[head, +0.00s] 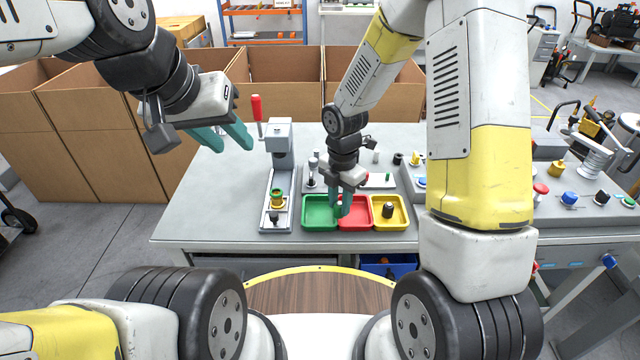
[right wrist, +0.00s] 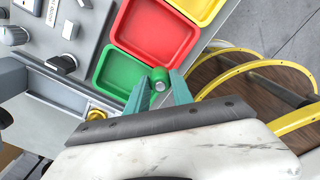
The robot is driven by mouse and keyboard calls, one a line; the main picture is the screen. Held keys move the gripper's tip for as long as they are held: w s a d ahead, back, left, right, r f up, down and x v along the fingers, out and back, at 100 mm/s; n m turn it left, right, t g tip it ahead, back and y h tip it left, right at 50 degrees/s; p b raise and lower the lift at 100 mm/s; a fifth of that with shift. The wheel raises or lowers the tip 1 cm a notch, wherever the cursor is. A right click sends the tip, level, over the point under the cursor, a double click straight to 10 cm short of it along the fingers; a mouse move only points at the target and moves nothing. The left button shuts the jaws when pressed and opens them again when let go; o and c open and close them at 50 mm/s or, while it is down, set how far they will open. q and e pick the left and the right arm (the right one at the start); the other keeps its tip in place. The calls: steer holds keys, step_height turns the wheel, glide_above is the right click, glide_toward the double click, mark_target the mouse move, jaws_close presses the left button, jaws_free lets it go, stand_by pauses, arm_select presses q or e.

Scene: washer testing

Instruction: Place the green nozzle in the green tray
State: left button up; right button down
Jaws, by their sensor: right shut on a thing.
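My right gripper (head: 341,205) is shut on the green nozzle (right wrist: 160,78), a small round green piece with a pale centre between the fingertips. In the right wrist view, the gripper (right wrist: 161,90) is at the front, by the border between the green tray (right wrist: 110,72) and the red tray. The green tray also shows in the head view (head: 318,213), left of the red one, and looks empty. I cannot tell the nozzle's height above the rims. My left gripper (head: 222,138) is open and empty, above the table's left part.
The red tray (head: 356,222) is in the middle and the yellow tray (head: 402,222) is at the right, holding a dark piece (head: 388,210). A press with a red handle (head: 257,107) stands left of the trays. Cardboard boxes (head: 282,75) line the table's back.

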steer(key=w+a, duration=0.2)
steer(key=a, duration=0.1)
steer(key=w+a, duration=0.2)
steer(key=shift+f, duration=2.05)
steer(key=c, duration=1.1)
jaws_free()
steer(key=shift+f, duration=0.1)
